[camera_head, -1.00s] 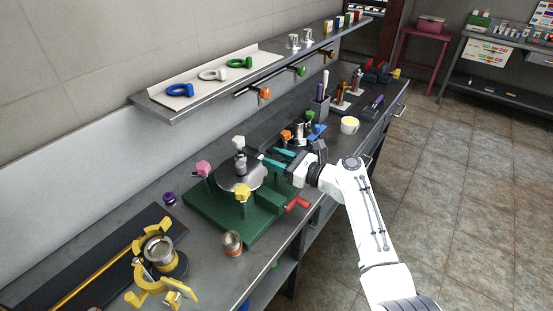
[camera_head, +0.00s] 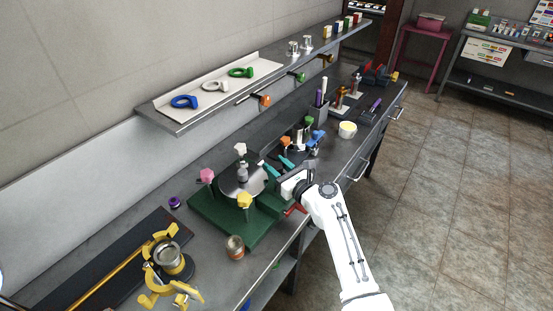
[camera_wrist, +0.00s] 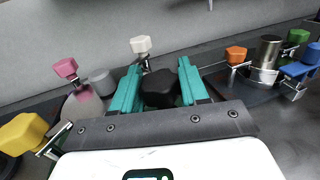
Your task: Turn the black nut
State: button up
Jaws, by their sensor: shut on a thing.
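The black nut (camera_wrist: 160,88) shows in the wrist view between the two teal fingers of my gripper (camera_wrist: 160,82). My gripper is shut on it, with the fingers at its left and right sides. In the head view my gripper (camera_head: 277,165) reaches in from the right, over the right part of the green fixture (camera_head: 207,217). The nut cannot be made out there. The fixture carries a round grey plate (camera_head: 237,187) and pink (camera_head: 207,175), white (camera_head: 240,149) and yellow (camera_head: 244,200) knobs, left of my gripper.
Orange (camera_head: 285,142) and blue (camera_head: 317,137) knobs stand just behind my gripper. A white cup (camera_head: 347,130) stands to the right. A can (camera_head: 235,247) and a yellow clamp (camera_head: 165,290) are in front. A shelf (camera_head: 190,122) overhangs the bench's back.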

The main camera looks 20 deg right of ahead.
jog(key=m+t+h, duration=0.1)
jog(key=m+h, duration=0.1)
jog(key=h, duration=0.1)
jog(key=shift+a+h+p, duration=0.1)
jog(key=shift+h+p, duration=0.2)
jog(key=shift+h, duration=0.1)
jog(key=shift+a+m+h, duration=0.1)
jog(key=shift+m+h, duration=1)
jog(key=shift+h, duration=0.4)
jog(key=shift+d+f+m+g+h+b, duration=0.15)
jog(key=shift+m+h+b, duration=0.1)
jog(key=shift+m+h, duration=0.85)
jog(key=shift+d+r+m+g+h+b, duration=0.2)
jog(key=shift+m+h, duration=0.5)
jog(key=shift+h, duration=0.8)
jog(key=shift+a+m+g+h+b, duration=0.1)
jog(key=shift+m+g+h+b, duration=0.65)
jog(key=shift+h, duration=0.65)
jog(key=shift+m, duration=0.25)
jog(key=o, duration=1)
jog(key=shift+c, duration=0.2)
